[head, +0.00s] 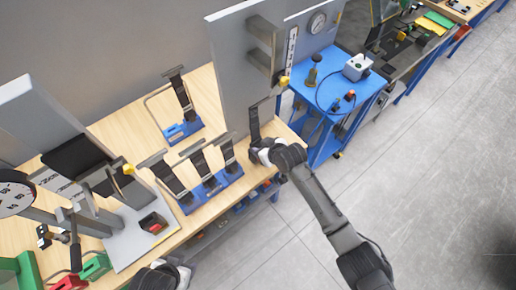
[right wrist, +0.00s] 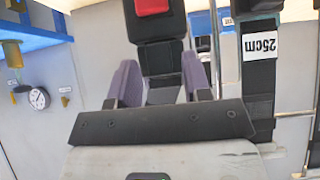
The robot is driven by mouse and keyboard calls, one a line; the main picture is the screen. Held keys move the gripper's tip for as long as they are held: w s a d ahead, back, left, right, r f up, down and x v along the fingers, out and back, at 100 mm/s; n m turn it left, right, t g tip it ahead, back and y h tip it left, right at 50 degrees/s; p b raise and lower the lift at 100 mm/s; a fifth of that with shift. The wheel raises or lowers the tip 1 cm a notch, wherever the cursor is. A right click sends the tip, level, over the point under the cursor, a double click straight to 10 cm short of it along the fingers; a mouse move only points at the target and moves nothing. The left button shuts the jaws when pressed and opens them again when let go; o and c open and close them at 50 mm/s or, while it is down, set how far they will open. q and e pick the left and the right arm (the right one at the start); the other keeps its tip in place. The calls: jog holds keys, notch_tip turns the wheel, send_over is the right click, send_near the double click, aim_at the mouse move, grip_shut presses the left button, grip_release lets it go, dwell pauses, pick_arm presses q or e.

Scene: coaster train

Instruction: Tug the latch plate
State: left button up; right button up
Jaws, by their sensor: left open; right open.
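My right gripper (head: 258,146) is at the table's right end, by the foot of a tall grey panel. A black strap (head: 254,122) rises beside the panel just above it. In the right wrist view, my open right gripper (right wrist: 160,78) has its purple-grey fingers apart on either side of a black strap-like part (right wrist: 161,58). A buckle with a red button (right wrist: 152,7) is above that part at the top edge.
Blue stands with black straps (head: 208,185) stand on the wooden table left of my right gripper. The tall grey panel (head: 244,75) is behind it. A strap labelled 25cm (right wrist: 259,45) hangs close right in the wrist view. A blue cart (head: 335,95) stands to the right.

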jog(key=shift+a+f, duration=0.1)
jog(key=shift+f, duration=0.1)
dwell(0.7)
jog(key=shift+c, duration=0.3)
grip_shut()
dwell(0.5)
